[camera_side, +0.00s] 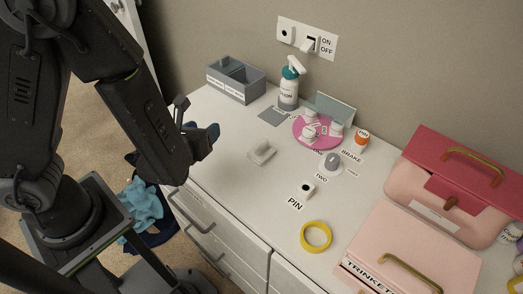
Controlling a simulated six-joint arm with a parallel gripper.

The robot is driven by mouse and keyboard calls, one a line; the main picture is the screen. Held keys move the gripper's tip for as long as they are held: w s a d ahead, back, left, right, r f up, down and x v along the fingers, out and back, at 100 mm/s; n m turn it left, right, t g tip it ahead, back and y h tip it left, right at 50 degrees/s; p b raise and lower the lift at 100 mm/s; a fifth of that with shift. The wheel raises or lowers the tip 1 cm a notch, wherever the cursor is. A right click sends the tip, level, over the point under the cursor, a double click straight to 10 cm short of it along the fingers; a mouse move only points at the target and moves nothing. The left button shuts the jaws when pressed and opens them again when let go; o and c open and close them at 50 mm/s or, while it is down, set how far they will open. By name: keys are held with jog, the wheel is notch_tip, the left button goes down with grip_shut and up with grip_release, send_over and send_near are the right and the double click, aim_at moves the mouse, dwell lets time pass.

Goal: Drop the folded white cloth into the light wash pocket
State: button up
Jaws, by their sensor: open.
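My gripper (195,124) is open at the left edge of the white cabinet top, with its fingers spread. I cannot make out anything held between them. A small off-white item (262,152) with a raised middle lies flat on the cabinet top, to the right of my gripper and apart from it. I cannot tell whether it is the folded white cloth. A grey box (236,82) with two open pockets stands at the back left against the wall. Small labels are on its front, too small to read, so I cannot tell which pocket is light wash.
Light blue (143,204) and dark blue cloths lie on the floor. A spray bottle (289,88), a pink round tray (304,142), a grey knob (332,162), a yellow tape ring (316,237) and pink boxes (412,256) stand on the cabinet. A wall switch (308,40) is behind.

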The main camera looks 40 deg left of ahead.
aim_at(258, 145)
jog(key=d+f+m+h, duration=0.1)
jog(key=d+m, duration=0.1)
jog(key=d+f+m+h, duration=0.3)
jog(key=d+h, duration=0.1)
jog(key=shift+w+f+m, duration=0.1)
jog(key=shift+f+m, duration=0.25)
jog(key=shift+m, duration=0.05)
jog(key=shift+w+d+f, duration=0.1)
jog(key=shift+d+f, duration=0.15)
jog(key=x, duration=0.8)
jog(key=shift+w+d, duration=0.15)
jog(key=shift+d+r+x, duration=0.1)
jog(key=shift+d+x, duration=0.05)
jog(key=shift+x, duration=0.75)
jog(key=shift+d+r+x, duration=0.1)
jog(key=shift+x, duration=0.75)
jog(key=shift+d+r+x, duration=0.1)
jog(key=shift+d+x, duration=0.05)
jog(key=shift+x, duration=0.75)
jog(key=shift+w, duration=0.1)
jog(key=shift+c, duration=0.3)
grip_shut()
